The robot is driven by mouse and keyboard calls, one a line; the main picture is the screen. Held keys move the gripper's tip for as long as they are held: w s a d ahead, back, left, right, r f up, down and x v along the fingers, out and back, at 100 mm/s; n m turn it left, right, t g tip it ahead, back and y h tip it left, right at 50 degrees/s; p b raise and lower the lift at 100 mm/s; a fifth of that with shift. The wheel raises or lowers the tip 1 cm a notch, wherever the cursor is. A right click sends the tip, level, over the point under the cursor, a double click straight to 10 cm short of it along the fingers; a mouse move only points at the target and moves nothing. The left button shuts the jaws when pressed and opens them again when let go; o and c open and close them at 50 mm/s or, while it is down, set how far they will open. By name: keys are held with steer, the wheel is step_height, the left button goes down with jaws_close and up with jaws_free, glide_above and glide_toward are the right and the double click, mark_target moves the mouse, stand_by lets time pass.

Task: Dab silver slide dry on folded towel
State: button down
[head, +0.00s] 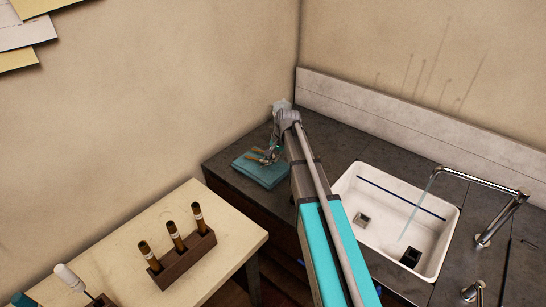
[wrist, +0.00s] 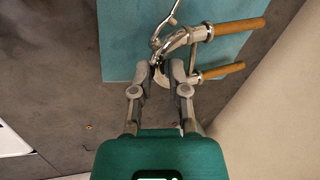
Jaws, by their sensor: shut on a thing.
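The folded teal towel (head: 262,171) lies on the dark counter in the corner, left of the sink. It also shows in the wrist view (wrist: 120,40), under the slide. The silver slide (wrist: 180,42) has curved metal tubing and two orange-brown tube ends. It is over the towel; whether it touches the cloth I cannot tell. My gripper (wrist: 163,68) is shut on the slide's near curved part at the towel's near edge. In the head view the slide (head: 265,154) shows small above the towel, and my arm hides part of the gripper.
A white sink (head: 437,209) with a running tap (head: 508,216) is set in the counter at right. A wooden rack (head: 183,256) with several brown-handled tools stands on the pale table (head: 232,215) at left. Walls close in the corner behind the towel.

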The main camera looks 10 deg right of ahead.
mark_target(272, 167)
steer(key=shift+f+b, duration=0.95)
steer(key=shift+f, duration=0.25)
steer(key=shift+f+b, duration=0.55)
steer(key=shift+r+p, duration=0.6)
stand_by(5.2)
